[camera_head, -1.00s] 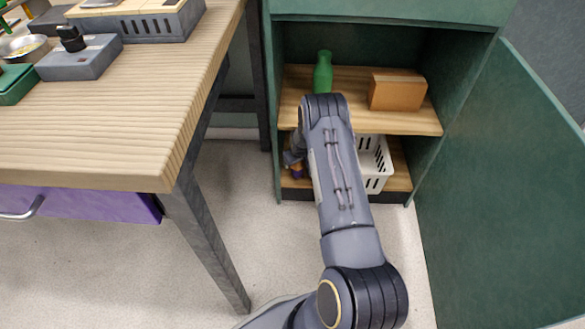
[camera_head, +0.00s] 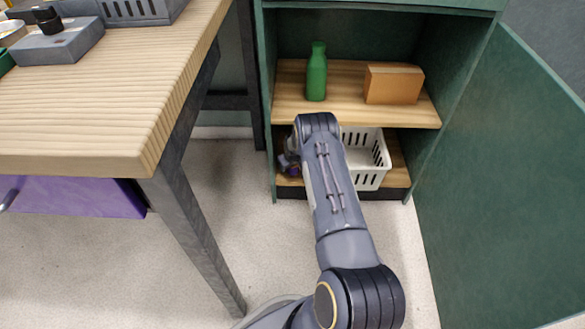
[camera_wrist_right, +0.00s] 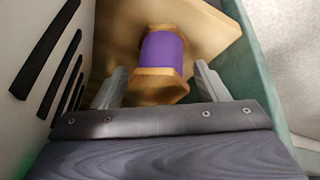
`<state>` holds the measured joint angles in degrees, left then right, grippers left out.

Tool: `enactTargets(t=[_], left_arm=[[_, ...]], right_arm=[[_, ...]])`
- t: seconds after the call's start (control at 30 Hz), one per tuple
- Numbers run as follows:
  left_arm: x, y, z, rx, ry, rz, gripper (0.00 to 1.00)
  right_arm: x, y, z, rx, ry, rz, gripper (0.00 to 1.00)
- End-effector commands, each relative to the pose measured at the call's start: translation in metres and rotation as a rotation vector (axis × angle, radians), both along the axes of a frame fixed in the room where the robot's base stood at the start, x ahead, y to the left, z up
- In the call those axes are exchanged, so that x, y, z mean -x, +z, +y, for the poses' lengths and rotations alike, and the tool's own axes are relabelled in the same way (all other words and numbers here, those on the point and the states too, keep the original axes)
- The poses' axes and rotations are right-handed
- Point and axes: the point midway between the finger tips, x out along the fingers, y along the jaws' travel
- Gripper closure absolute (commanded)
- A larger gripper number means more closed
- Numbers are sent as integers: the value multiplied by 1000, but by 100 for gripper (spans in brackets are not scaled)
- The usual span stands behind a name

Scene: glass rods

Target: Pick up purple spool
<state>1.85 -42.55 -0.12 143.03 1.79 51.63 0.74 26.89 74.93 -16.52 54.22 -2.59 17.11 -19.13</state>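The purple spool (camera_wrist_right: 162,55) has a purple middle and wooden flanges. In the right wrist view it sits ahead of my right gripper (camera_wrist_right: 158,86), between the lines of its two fingers. The fingers are apart, with a gap to the spool on each side, so the gripper is open. In the head view a small purple bit of the spool (camera_head: 293,171) shows on the low shelf, mostly hidden by my right gripper (camera_head: 286,160) and wrist. My left gripper is not in view.
A white slotted basket (camera_head: 367,160) stands right beside my right arm on the low shelf; its wall (camera_wrist_right: 45,50) is close to the gripper. The upper shelf (camera_head: 340,112) holds a green bottle (camera_head: 316,75) and a brown box (camera_head: 393,85). A wooden table (camera_head: 100,110) stands at left.

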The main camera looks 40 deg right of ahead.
Motion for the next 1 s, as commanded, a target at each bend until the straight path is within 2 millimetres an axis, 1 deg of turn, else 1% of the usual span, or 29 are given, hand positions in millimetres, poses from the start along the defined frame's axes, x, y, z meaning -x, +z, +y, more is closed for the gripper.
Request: enactTargets(t=[0.03,0.07,0.3,0.6,0.67,0.8,0.87,1.0], left_arm=[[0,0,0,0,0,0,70],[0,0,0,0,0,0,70],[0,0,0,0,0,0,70],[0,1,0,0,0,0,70],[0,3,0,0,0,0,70],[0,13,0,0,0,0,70],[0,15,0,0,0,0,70],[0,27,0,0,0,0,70]], right_arm=[[0,0,0,0,0,0,40],[0,0,0,0,0,0,44],[0,0,0,0,0,0,75],[0,1,0,0,1,1,76],[0,4,0,0,1,0,76],[0,18,0,1,1,-1,76],[6,15,5,-1,3,4,76],[23,17,19,-1,2,5,76]])
